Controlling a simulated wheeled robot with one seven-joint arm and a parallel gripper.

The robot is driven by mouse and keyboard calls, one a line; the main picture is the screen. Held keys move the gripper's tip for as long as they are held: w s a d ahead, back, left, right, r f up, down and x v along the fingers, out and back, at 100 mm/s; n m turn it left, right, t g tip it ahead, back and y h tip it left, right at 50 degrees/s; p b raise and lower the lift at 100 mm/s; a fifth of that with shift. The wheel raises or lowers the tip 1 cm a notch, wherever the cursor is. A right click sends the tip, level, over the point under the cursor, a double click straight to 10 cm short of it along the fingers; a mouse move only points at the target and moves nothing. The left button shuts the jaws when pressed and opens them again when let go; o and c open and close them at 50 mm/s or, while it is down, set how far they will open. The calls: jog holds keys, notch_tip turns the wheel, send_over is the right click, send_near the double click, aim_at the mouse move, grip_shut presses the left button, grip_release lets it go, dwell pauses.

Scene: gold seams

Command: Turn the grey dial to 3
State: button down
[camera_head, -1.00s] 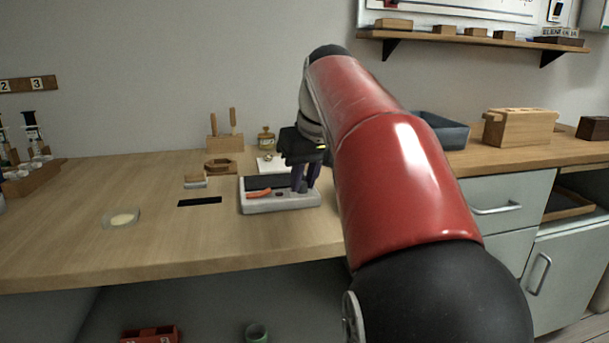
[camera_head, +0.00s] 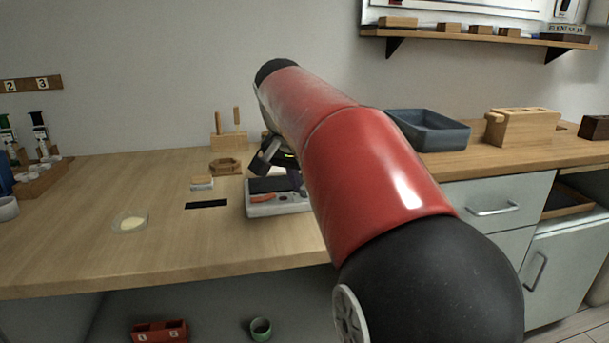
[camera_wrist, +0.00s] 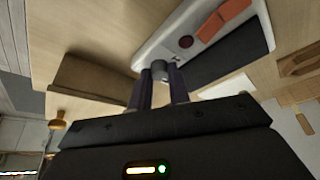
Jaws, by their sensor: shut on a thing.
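The grey dial (camera_wrist: 158,69) shows in the wrist view at the corner of a pale device. My gripper (camera_wrist: 160,82) is shut on the dial, with one dark finger on each side of it. The device (camera_wrist: 150,50) is a light box with a dark panel, orange-red pieces and a round dark red button. In the head view the device (camera_head: 262,210) stands on the bench, partly behind my red arm. My arm hides the dial and the fingertips there. I cannot read any numbers around the dial.
A black strip (camera_head: 206,205), a small block (camera_head: 202,184) and a shallow dish (camera_head: 130,223) lie left of the device. A wooden hexagonal piece (camera_head: 225,167) and a tool holder (camera_head: 229,142) stand behind. A blue-grey tray (camera_head: 428,131) is at the right. The front left bench is clear.

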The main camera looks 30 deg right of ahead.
jog(key=m+p, duration=0.1)
jog(key=m, duration=0.1)
jog(key=m+g, duration=0.1)
jog(key=m, duration=0.1)
jog(key=m+g+h+p, duration=0.1)
jog(key=m, duration=0.1)
jog(key=shift+w+a+r+m+p, duration=0.1)
jog(key=shift+w+r+m+p, duration=0.05)
jog(key=shift+w+m+p, duration=0.15)
jog(key=m+g, duration=0.1)
jog(key=m, duration=0.1)
jog(key=m+g, duration=0.1)
jog(key=m, duration=0.2)
jog(key=shift+w+m+g+y, duration=0.15)
jog(key=shift+m+g+y, duration=0.15)
jog(key=c, duration=1.3)
grip_release()
jog(key=v, duration=0.7)
jog(key=shift+a+r, duration=0.15)
jog(key=shift+r, duration=0.1)
